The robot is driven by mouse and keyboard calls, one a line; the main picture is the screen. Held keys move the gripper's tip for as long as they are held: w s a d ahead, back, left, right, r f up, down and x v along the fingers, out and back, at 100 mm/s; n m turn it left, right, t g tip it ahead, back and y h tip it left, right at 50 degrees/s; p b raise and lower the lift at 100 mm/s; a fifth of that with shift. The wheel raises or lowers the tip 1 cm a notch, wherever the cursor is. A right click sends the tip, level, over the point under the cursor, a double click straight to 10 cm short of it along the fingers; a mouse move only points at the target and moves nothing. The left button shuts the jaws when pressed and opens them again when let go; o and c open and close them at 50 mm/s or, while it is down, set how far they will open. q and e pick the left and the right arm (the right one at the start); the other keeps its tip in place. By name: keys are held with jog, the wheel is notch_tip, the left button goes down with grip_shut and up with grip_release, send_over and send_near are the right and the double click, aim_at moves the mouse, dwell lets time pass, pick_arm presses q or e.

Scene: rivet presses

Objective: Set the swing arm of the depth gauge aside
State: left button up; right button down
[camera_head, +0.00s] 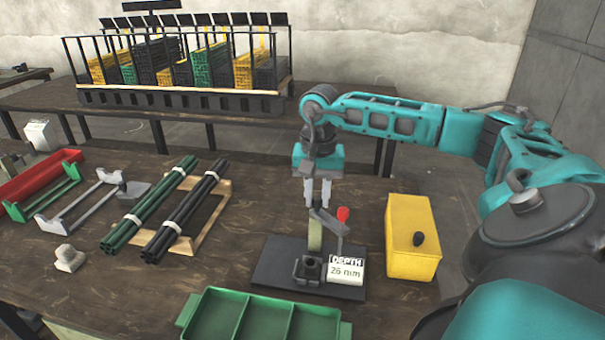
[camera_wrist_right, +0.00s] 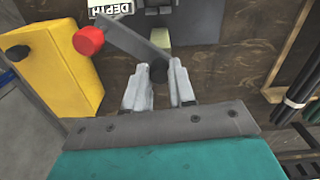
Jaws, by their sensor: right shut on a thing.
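The depth gauge (camera_head: 315,240) stands on a dark base plate (camera_head: 268,270) with a "DEPTH 26 mm" card (camera_head: 346,270) at its front right. Its grey swing arm (camera_head: 328,219) sits at the top of the post and carries a red knob (camera_head: 343,214). My right gripper (camera_head: 317,200) comes down from above, shut on the swing arm. In the right wrist view the fingers (camera_wrist_right: 160,85) reach the near end of the grey swing arm (camera_wrist_right: 138,40), and the red knob (camera_wrist_right: 89,40) is at its left. My left gripper is not in view.
A yellow box (camera_head: 412,240) with a dark knob stands close right of the gauge. A green compartment tray (camera_head: 262,318) lies in front. Bundles of green and black rods (camera_head: 185,215) rest on a wooden frame to the left. A red tray (camera_head: 40,185) is at the far left.

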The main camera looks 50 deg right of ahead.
jog(key=n, duration=0.4)
jog(key=shift+n, duration=0.8)
jog(key=c, duration=0.9)
grip_release()
jog(key=shift+c, duration=0.2)
notch_tip(320, 180, up, 13)
jog(key=p, duration=0.1)
jog(key=shift+p, duration=0.3)
jog(key=shift+s+f, duration=0.1)
